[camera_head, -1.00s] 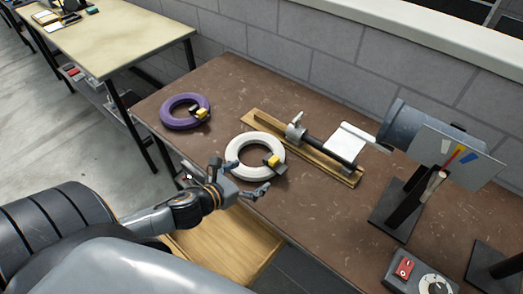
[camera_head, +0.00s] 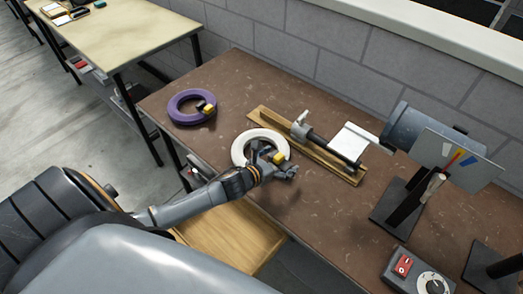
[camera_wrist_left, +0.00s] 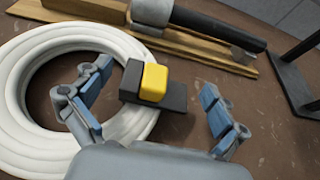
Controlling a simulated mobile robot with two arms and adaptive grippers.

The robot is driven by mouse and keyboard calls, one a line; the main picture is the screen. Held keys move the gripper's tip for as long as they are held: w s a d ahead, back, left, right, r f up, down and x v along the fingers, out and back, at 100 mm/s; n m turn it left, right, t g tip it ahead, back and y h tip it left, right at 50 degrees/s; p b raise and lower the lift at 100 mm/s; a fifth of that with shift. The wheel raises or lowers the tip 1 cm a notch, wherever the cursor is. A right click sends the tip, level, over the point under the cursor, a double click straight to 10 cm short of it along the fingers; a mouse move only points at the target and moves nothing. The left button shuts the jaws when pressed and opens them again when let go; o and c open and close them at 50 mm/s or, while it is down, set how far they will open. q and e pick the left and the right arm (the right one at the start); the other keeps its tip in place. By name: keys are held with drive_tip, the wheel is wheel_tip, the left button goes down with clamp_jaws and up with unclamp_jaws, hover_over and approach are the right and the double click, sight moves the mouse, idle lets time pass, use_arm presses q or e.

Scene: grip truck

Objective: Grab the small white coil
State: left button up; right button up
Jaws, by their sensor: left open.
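The small white coil (camera_head: 243,142) lies flat on the brown table (camera_head: 330,225). A black block with a yellow top (camera_head: 279,156) sits at its right front edge. In the left wrist view the white coil (camera_wrist_left: 28,137) fills the left side, and the yellow-topped block (camera_wrist_left: 153,84) lies between the fingers. My left gripper (camera_head: 283,168) is open and empty, over the coil's near right edge, its fingers apart on both sides of the block. The gripper hides the coil's near part in the head view. My right gripper is not in view.
A purple coil (camera_head: 176,110) with a similar block lies at the left. A wooden board (camera_head: 335,168) with a metal clamp lies behind the white coil. A grey cylinder on a stand (camera_head: 415,130) and a control box (camera_head: 420,275) are at the right.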

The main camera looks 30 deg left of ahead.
use_arm(q)
drive_tip(key=shift+c, duration=0.4)
drive_tip(key=c, duration=1.4)
drive_tip(key=shift+r, duration=0.1)
drive_tip(key=c, duration=0.4)
drive_tip(key=shift+o, duration=0.2)
drive_tip(key=shift+w+r, duration=0.1)
